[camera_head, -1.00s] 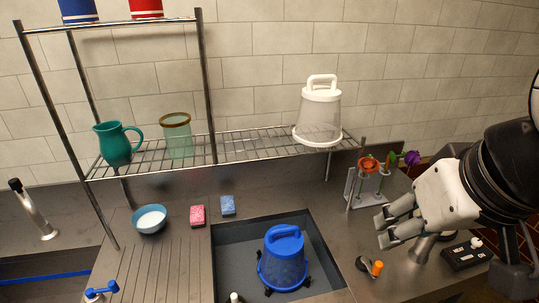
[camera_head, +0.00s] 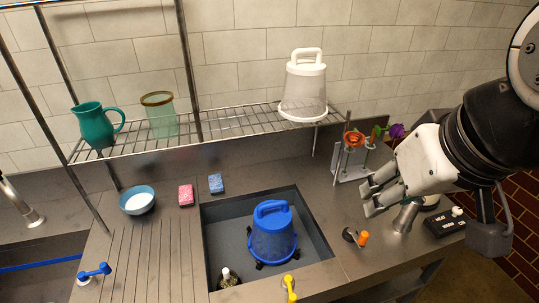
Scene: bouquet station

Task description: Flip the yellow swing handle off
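The yellow swing handle (camera_head: 290,287) stands at the front rim of the sink, near the bottom edge of the head view. It points roughly away from the counter front, and its base is partly cut off by the frame. My gripper (camera_head: 366,199) is over the counter to the right of the sink, well above and right of the yellow handle. Its two fingers point left with a gap between them, and nothing is held.
An orange-handled lever (camera_head: 361,239) stands just below my gripper. A blue bucket (camera_head: 272,232) sits in the sink (camera_head: 222,268). A blue swing handle (camera_head: 95,272) is at the left front. A flower rack (camera_head: 350,172) and a black switch box (camera_head: 446,222) flank my gripper.

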